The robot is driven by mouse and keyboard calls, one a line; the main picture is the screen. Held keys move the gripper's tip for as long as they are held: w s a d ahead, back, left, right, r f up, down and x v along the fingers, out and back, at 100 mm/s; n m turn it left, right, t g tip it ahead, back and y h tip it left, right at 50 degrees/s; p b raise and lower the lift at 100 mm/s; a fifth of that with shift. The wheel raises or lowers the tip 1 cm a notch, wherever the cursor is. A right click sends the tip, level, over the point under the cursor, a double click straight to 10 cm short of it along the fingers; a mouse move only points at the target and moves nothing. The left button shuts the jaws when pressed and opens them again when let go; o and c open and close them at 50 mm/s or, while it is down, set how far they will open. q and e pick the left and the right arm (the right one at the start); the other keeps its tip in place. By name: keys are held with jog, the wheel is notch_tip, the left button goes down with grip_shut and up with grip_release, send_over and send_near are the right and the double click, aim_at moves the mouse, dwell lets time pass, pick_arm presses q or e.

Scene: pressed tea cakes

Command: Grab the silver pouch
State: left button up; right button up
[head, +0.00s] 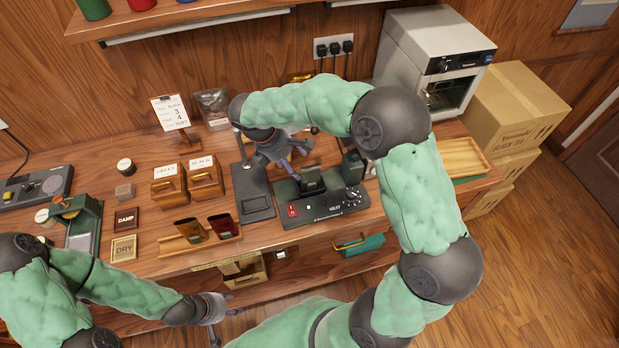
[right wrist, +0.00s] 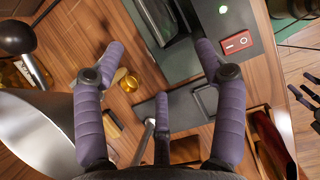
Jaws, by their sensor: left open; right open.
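A dark, silvery-grey pouch (head: 212,105) stands against the back wall in the head view, left of my right forearm. My right gripper (head: 287,160) is open above the sealer, to the right of the pouch and apart from it. In the right wrist view, my right gripper (right wrist: 160,72) has its purple fingers spread with nothing between them. A large silvery curved surface (right wrist: 35,125) fills the lower left there; I cannot tell whether it is the pouch. My left gripper (head: 215,318) is open and empty in front of the counter.
The black sealer (head: 325,208) with a red switch stands below my right gripper. A dark flat plate (head: 253,190) lies left of it. A gold item (head: 300,77) is by the back wall. Wooden boxes (head: 170,186) and a pouch rack (head: 196,240) occupy the counter's middle.

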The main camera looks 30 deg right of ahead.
aim_at(305, 175)
jog(key=x, duration=0.3)
jog(key=shift+d+f+b, duration=0.15)
jog(key=shift+f+b, duration=0.15)
jog(key=shift+d+b+x, duration=0.1)
jog(key=shift+b+x, duration=0.25)
jog(key=shift+x, duration=0.95)
jog(key=shift+d+b+x, duration=0.15)
jog(key=shift+b+x, duration=0.2)
jog(key=shift+x, duration=0.9)
jog(key=shift+s+r, duration=0.15)
jog(key=c, duration=1)
jog(key=shift+c, duration=0.5)
jog(key=shift+r, duration=0.1)
